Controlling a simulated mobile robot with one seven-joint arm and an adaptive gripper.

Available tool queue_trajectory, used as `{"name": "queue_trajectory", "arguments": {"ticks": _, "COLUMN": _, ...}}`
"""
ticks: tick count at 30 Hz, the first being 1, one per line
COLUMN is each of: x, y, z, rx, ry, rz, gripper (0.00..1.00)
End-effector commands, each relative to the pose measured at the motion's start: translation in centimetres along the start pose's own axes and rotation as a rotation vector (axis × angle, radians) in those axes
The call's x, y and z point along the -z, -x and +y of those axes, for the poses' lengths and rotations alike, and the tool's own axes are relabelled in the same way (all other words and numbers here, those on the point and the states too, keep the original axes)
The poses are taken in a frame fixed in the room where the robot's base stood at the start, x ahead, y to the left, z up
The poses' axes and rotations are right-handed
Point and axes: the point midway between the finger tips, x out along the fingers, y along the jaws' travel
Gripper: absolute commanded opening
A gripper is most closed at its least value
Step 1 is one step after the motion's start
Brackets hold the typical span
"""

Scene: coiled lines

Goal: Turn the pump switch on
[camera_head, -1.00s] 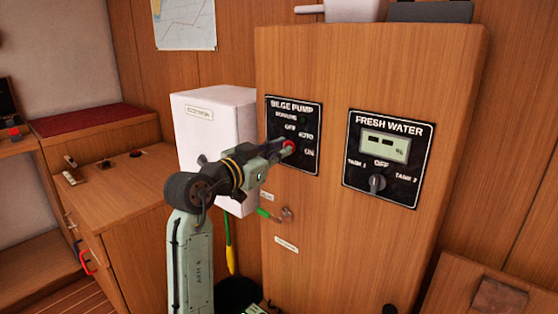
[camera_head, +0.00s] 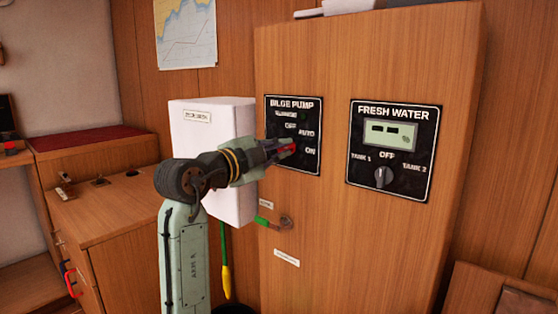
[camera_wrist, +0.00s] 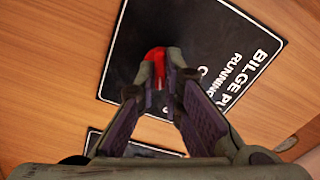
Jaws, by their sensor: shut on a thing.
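The black BILGE PUMP panel (camera_head: 309,164) is on the upright wooden cabinet face. Its printed labels read RUNNING, OFF, AUTO and ON. My gripper (camera_head: 287,149) reaches it from the left and covers its middle. In the wrist view, my gripper (camera_wrist: 161,85) has its fingertips closed on the sides of the red pump switch (camera_wrist: 155,57). The panel (camera_wrist: 205,50) shows behind it, tilted in that view. Some red of the switch shows at the fingertips in the head view. The fingers hide most of the switch, so I cannot tell which label it points to.
A FRESH WATER panel (camera_head: 413,192) with a display and a dark knob (camera_head: 384,177) is to the right. A white box (camera_head: 232,195) stands left of the cabinet, close to my arm. A small valve with a green handle (camera_head: 264,221) is below the pump panel.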

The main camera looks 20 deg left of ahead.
Motion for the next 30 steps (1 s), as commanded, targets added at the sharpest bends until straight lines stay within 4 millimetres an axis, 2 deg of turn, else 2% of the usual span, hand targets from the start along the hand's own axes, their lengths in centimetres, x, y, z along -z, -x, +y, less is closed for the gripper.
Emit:
{"name": "queue_trajectory", "arguments": {"ticks": 6, "x": -0.09, "y": 0.00, "z": 0.28, "rx": -0.001, "ry": -0.184, "rz": 0.000, "gripper": 0.00}}
{"name": "queue_trajectory", "arguments": {"ticks": 15, "x": -0.10, "y": -0.01, "z": 0.21, "rx": -0.002, "ry": -0.359, "rz": 0.000, "gripper": 0.00}}
{"name": "queue_trajectory", "arguments": {"ticks": 30, "x": -0.07, "y": 0.00, "z": 0.12, "rx": -0.002, "ry": -0.440, "rz": -0.001, "gripper": 0.00}}
